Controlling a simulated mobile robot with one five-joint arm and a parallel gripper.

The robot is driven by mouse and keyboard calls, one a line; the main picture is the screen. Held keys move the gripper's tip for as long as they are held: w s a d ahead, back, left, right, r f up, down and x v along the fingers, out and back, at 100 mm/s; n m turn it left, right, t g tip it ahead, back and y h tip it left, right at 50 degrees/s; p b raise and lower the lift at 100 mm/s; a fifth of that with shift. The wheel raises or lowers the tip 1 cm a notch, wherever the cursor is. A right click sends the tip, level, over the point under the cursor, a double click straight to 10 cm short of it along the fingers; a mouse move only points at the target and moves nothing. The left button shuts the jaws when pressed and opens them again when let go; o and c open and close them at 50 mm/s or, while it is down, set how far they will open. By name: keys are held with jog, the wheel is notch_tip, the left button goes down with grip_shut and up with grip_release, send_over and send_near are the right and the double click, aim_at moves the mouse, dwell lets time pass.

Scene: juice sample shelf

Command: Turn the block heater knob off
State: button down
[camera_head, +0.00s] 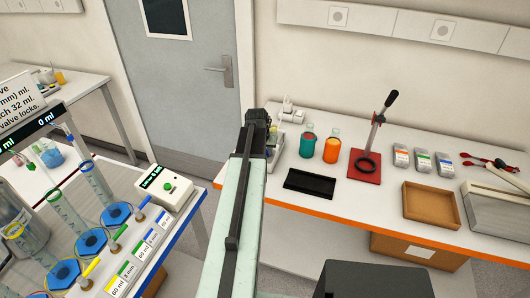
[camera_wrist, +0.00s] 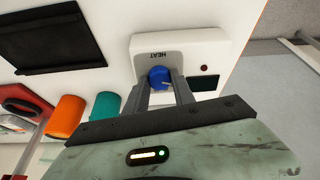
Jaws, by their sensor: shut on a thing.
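The block heater (camera_wrist: 190,45) is a white box with the word HEAT on its face, in the wrist view at top centre. Its blue round knob (camera_wrist: 158,75) has a small pale mark at its lower right. My gripper (camera_wrist: 162,84) is shut on the knob, one grey finger on each side. A red lamp (camera_wrist: 204,68) and a dark display window (camera_wrist: 204,84) sit right of the knob; I read nothing on the display. In the head view my arm covers my fingertips, and I cannot make out the heater or knob.
A black mat (camera_head: 309,184), a teal bottle (camera_head: 306,144), an orange bottle (camera_head: 332,149) and a red-based press (camera_head: 365,166) stand on the orange-edged bench. A wooden tray (camera_head: 432,217) lies farther right. At left, another bench holds several blue-based cylinders and coloured valves.

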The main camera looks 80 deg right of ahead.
jog(key=shift+n, duration=0.3)
jog(key=c, duration=1.1)
grip_release()
jog(key=shift+d, duration=0.1)
jog(key=shift+o, duration=0.2)
jog(key=shift+r, duration=0.1)
jog(key=p+v, duration=0.7)
jog(key=shift+a+r, duration=0.25)
jog(key=shift+r, duration=0.05)
